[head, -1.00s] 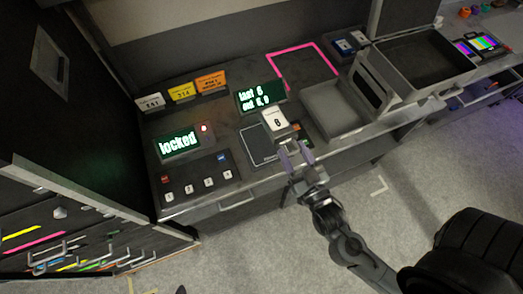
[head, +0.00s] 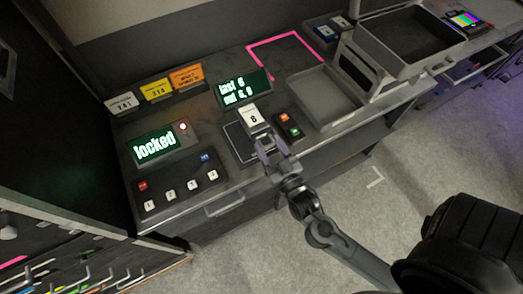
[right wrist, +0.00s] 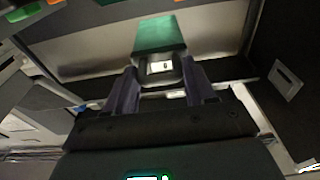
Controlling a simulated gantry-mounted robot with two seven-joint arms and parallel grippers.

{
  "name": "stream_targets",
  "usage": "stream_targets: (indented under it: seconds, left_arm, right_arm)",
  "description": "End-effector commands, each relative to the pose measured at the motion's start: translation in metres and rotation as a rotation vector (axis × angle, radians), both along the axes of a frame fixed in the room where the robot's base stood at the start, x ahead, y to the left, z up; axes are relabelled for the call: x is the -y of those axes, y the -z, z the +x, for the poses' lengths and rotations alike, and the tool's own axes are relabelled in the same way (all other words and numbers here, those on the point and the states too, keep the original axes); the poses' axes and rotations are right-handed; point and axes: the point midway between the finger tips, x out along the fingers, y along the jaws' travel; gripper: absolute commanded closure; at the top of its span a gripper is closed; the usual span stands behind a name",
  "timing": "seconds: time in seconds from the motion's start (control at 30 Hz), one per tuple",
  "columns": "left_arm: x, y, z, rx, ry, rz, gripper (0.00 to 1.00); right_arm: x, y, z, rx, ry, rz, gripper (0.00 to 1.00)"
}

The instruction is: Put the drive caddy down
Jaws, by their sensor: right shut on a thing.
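The drive caddy (head: 254,117) is a small block with a white label reading 8. My right gripper (head: 264,146) is shut on it, over the near side of a dark pad with a thin pale outline (head: 234,148). In the right wrist view the two fingers (right wrist: 162,88) close on the caddy's grey end (right wrist: 160,68), and a teal face shows beyond. I cannot tell whether the caddy touches the pad. My left gripper is not in view.
A "locked" display (head: 155,147) and a button panel (head: 178,185) lie left of the pad. A text display (head: 245,87) stands behind; a red and green button box (head: 288,126) is close right. A grey tray (head: 325,97) and a pink-outlined area (head: 285,52) lie farther right and back.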

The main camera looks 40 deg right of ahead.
Motion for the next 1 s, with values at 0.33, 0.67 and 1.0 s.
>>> stream_targets:
  seconds: [0.33, 0.67, 1.0]
  left_arm:
    - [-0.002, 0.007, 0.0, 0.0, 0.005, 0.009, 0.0]
    - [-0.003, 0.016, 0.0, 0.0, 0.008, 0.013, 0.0]
    - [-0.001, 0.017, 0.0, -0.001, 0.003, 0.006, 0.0]
  right_arm:
    - [-0.002, 0.018, 0.032, 0.002, 0.0, 0.0, 1.0]
    - [-0.002, 0.051, 0.032, 0.0, 0.0, 0.0, 1.0]
    - [-0.002, 0.058, 0.032, 0.003, 0.0, 0.0, 1.0]
